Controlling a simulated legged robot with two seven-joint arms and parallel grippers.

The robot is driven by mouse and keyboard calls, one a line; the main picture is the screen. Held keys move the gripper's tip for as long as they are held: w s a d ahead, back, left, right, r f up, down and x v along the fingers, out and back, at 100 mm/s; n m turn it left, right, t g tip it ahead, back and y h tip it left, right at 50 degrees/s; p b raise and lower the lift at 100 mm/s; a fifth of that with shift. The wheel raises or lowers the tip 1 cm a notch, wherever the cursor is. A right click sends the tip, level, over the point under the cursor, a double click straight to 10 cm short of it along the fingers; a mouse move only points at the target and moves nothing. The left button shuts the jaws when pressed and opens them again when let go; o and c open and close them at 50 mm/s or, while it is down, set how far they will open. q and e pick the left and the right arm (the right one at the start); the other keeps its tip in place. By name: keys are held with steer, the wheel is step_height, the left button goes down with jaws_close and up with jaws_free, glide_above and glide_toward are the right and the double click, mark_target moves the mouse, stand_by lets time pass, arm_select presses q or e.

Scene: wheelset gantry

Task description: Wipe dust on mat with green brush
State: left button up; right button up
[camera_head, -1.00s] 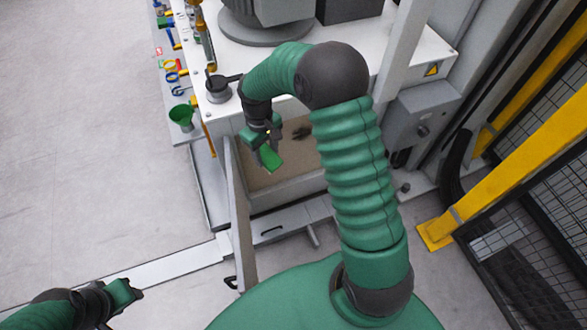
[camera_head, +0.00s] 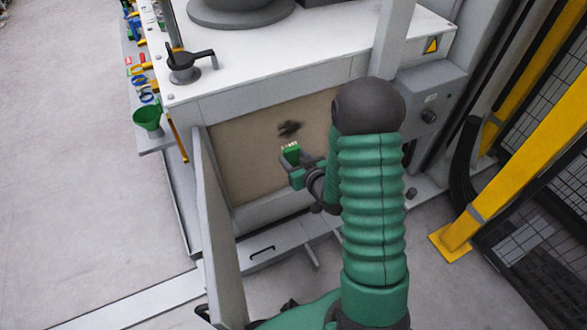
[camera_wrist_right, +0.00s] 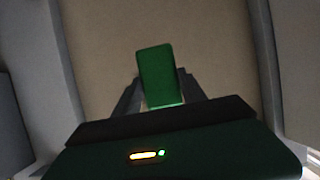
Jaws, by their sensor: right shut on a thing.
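The mat (camera_head: 250,165) is a beige panel inside the open front of the white machine. A dark dust smudge (camera_head: 290,129) lies on its upper right part. My right gripper (camera_head: 297,167) is shut on the green brush (camera_head: 291,154), whose pale bristle end points up just below the smudge. I cannot tell whether the bristles touch the mat. In the right wrist view the green brush (camera_wrist_right: 160,72) stands between the fingers of my right gripper (camera_wrist_right: 160,96), with the mat (camera_wrist_right: 220,45) behind; no smudge shows there. My left gripper is not clearly in view.
The opening has grey side walls, and an open door panel (camera_head: 212,235) stands at its left. A grey control box (camera_head: 428,98) and yellow posts (camera_head: 530,155) stand at the right.

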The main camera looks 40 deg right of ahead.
mark_target(278, 137)
steer(key=shift+w+d+r, duration=0.15)
steer(key=shift+w, duration=0.25)
steer(key=w, duration=0.2)
steer(key=w+d, duration=0.1)
steer(key=shift+w, duration=0.4)
steer(key=shift+w+d, duration=0.2)
steer(key=shift+w, duration=0.3)
steer(key=shift+w+d, duration=0.25)
steer(key=shift+w, duration=0.6)
